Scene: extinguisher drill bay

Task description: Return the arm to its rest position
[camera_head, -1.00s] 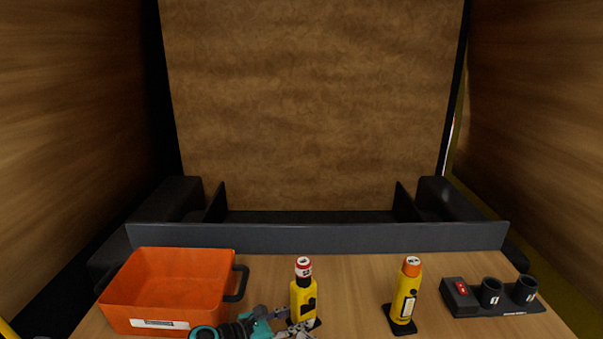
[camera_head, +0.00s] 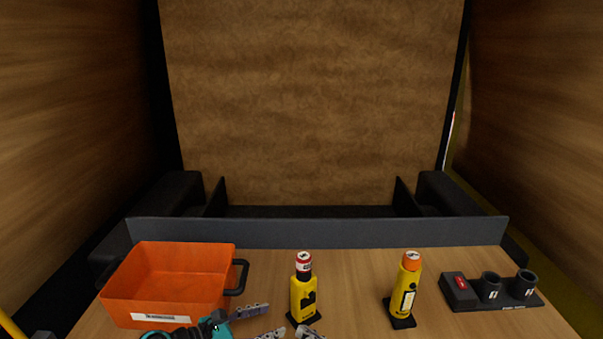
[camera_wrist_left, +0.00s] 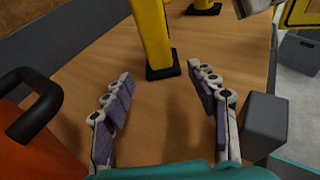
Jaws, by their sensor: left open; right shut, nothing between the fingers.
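My left gripper (camera_head: 268,322) is in the head view's lower part, between the orange bin and the left yellow extinguisher. Its two fingers are spread with nothing between them; the left wrist view also shows the open fingers (camera_wrist_left: 165,88) over bare wood. The left yellow extinguisher (camera_head: 303,298) with a red-and-white top stands upright on a black base, apart from the fingers; its lower body shows in the wrist view (camera_wrist_left: 151,35). A grey tip of what looks like my right gripper (camera_head: 310,332) shows at the bottom edge; the rest is cut off.
An orange bin (camera_head: 128,297) with black handles stands at the left. A second yellow extinguisher (camera_head: 405,288) with an orange top stands right of centre. A black holder (camera_head: 462,297) with a red switch and two cups is at the far right. A dark ledge (camera_head: 320,233) runs behind.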

